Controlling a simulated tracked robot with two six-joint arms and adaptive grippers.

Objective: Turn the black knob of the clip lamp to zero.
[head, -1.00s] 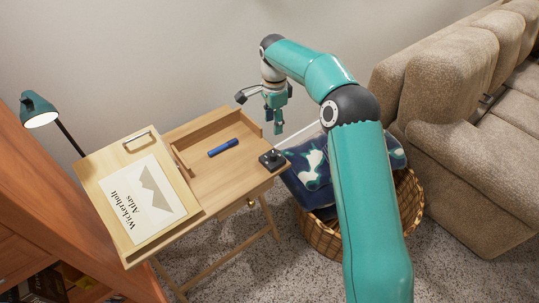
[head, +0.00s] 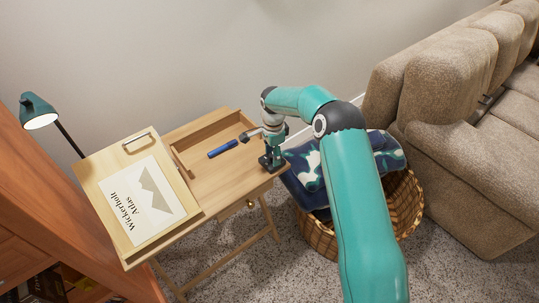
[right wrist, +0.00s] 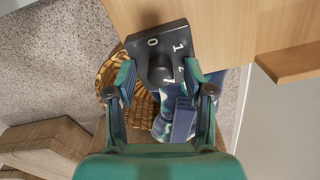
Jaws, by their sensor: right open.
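The black dial box (right wrist: 170,33) sits at the corner of the wooden desk, with white digits on its top. The round black knob (right wrist: 160,68) stands on it in the right wrist view. My right gripper (right wrist: 160,78) is open, with one finger to each side of the knob; I cannot tell whether either touches it. In the head view my right gripper (head: 271,160) points down over the box and hides most of it. The clip lamp (head: 38,108) has a green shade and is lit at the left. My left gripper is not in view.
The wooden desk (head: 225,178) carries a blue marker-like object (head: 222,148) and a tilted board with an atlas (head: 142,203). A wicker basket (head: 403,205) with a patterned blue cloth stands right of the desk. A beige sofa (head: 445,85) is at the right.

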